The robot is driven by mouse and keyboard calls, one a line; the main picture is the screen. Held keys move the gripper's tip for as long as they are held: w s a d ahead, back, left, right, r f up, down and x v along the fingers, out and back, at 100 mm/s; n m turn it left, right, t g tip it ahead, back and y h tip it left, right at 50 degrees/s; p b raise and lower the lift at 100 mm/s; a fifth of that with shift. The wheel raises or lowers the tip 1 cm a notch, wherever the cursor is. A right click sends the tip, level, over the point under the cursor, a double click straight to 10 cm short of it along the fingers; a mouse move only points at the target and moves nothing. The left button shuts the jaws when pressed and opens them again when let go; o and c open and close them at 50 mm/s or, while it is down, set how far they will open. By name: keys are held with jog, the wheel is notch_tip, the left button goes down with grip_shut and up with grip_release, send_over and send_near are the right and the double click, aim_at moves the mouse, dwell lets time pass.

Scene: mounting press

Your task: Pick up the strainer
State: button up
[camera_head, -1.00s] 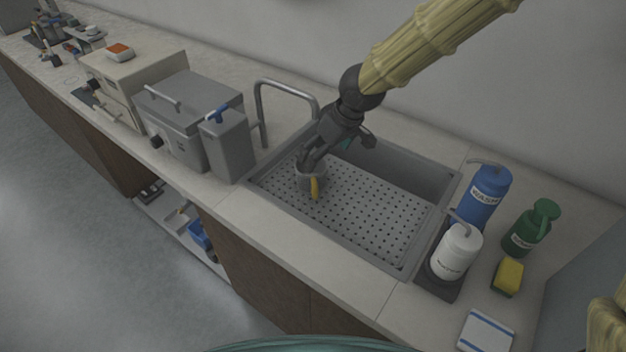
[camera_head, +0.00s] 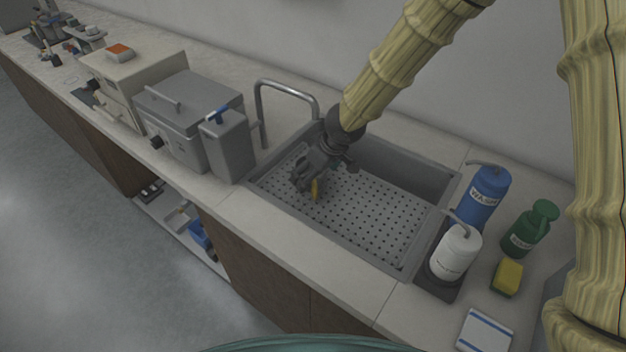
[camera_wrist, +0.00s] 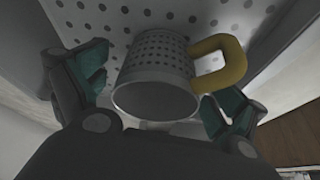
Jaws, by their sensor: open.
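The strainer (camera_wrist: 158,72) is a grey perforated cup with a yellow curved handle (camera_wrist: 222,62), seen in the wrist view. It is on the perforated plate in the sink, and its open rim faces my wrist camera. My gripper (camera_wrist: 158,95) is open, with one teal-padded finger on each side of the strainer. The right finger is close to the handle; I cannot tell if they touch.
The sink (camera_head: 424,262) has raised walls around the perforated plate. A curved faucet (camera_head: 262,100) and a grey container (camera_head: 228,150) stand at left. A blue bottle (camera_head: 484,196), white bottle (camera_head: 456,254), green bottle (camera_head: 530,230) and yellow sponge (camera_head: 507,277) stand at right.

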jog(key=shift+c, duration=0.3)
jog(key=c, duration=1.2)
jog(key=shift+r, duration=0.15)
